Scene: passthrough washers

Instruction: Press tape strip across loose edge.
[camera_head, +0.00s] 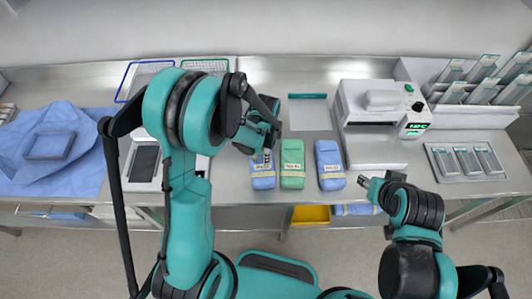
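Three wrapped packs lie side by side at the front of the steel counter: a blue pack (262,179) on the left, a green pack (291,165) in the middle and another blue pack (329,166) on the right. Each has a pale tape band with small dark writing near its front end. My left gripper (267,154) points down over the back part of the left blue pack and hides some of it. I cannot tell whether it touches. Finger gaps are too small to judge.
A white sealing machine (372,110) with a green display stands behind right. A tray (465,161) with several compartments is at far right, below upright clear panels (485,75). Blue cloth (85,150) covers the left. A yellow bin (311,215) sits below the counter.

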